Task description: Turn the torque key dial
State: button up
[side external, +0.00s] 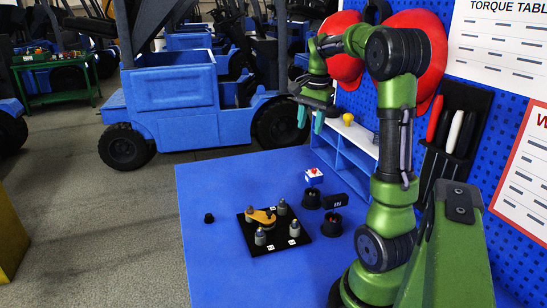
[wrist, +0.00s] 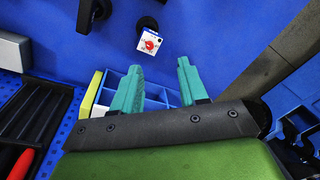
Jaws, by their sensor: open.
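A small white box with a red knob (side external: 313,175) sits on the blue table, near the front of a low shelf unit. It shows in the wrist view (wrist: 149,42) as a white face with a red knob and small dark marks. I cannot tell for certain that it is the torque key dial. A black plate (side external: 256,251) to its lower left bears an orange key-like lever (side external: 262,217) and several grey posts. My gripper (side external: 311,119) is open and empty, high above the table. In the wrist view its teal fingers (wrist: 158,73) stand apart, with the white box beyond them.
Two black cups (side external: 332,226) and a black labelled block (side external: 334,201) stand right of the plate. A small black knob (side external: 209,218) lies left. The shelf unit (side external: 344,151) and blue pegboard (side external: 462,75) are behind. The table's front left is clear.

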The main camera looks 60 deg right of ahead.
aim_at(314, 169)
jog(key=d+f+m, duration=0.1)
jog(key=f, duration=0.3)
jog(key=f+m, duration=0.1)
jog(key=f, duration=0.4)
jog(key=s+d+f+m, duration=0.1)
jog(key=f+m, duration=0.1)
jog(key=f, duration=0.3)
jog(key=shift+s+d+f+g+y, duration=0.1)
jog(key=shift+d+f+g+y, duration=0.05)
jog(key=shift+d+g+y, duration=0.2)
jog(key=shift+c, duration=0.3)
grip_shut()
